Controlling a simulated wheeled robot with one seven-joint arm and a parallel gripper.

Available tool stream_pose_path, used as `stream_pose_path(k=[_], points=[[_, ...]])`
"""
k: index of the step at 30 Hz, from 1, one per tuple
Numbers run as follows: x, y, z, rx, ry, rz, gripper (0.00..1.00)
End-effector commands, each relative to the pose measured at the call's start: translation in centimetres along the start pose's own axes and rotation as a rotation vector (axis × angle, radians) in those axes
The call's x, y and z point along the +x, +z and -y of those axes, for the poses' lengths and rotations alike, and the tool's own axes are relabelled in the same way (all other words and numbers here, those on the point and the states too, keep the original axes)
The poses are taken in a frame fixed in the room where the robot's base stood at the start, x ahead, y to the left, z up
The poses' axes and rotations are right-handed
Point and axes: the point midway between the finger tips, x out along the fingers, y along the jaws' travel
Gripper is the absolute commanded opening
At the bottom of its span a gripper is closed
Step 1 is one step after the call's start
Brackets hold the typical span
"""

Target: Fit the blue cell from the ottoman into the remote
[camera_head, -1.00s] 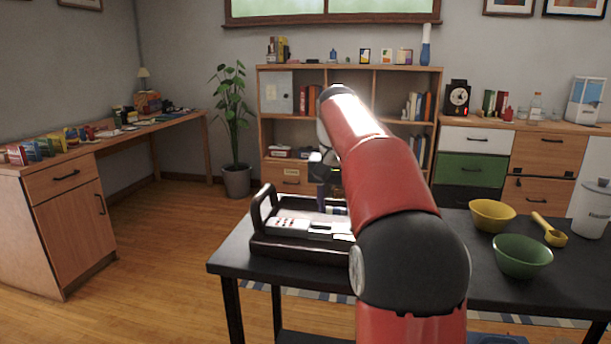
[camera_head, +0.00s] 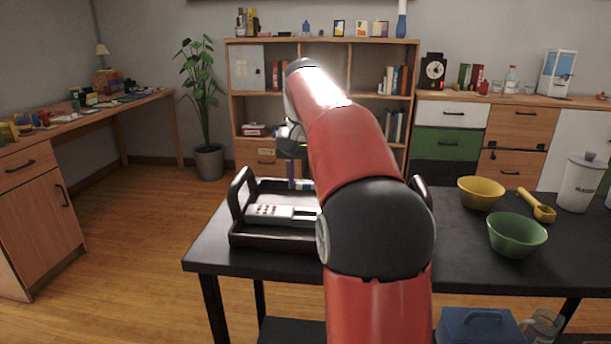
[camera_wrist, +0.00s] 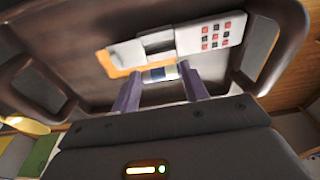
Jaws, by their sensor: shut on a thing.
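The remote (camera_head: 262,212) lies in a dark brown tray (camera_head: 243,240) on the black table. In the wrist view the remote (camera_wrist: 190,38) is pale, with red and black buttons at its right end and a dark, open-looking recess (camera_wrist: 158,43) left of them. My gripper (camera_wrist: 160,88) has purple fingers shut on the blue cell (camera_wrist: 158,74), a small white and blue piece, just beside the remote's near edge in that view. In the head view my gripper (camera_head: 298,184) is over the tray, behind the remote. I cannot tell whether the cell touches anything.
The tray has raised end handles and walls around the remote. An orange patch (camera_wrist: 122,62) shows beside the remote in the wrist view. A yellow bowl (camera_head: 481,192), a green bowl (camera_head: 517,236) and a yellow scoop (camera_head: 538,206) stand on the table's right side. My arm hides the tray's right part.

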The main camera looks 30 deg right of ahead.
Motion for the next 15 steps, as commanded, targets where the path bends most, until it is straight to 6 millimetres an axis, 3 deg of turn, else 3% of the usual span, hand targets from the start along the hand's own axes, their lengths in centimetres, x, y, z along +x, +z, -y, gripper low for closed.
stream_pose_path(k=[15], points=[[3.4, 0.5, 0.0, -0.001, 0.000, 0.001, 0.23]])
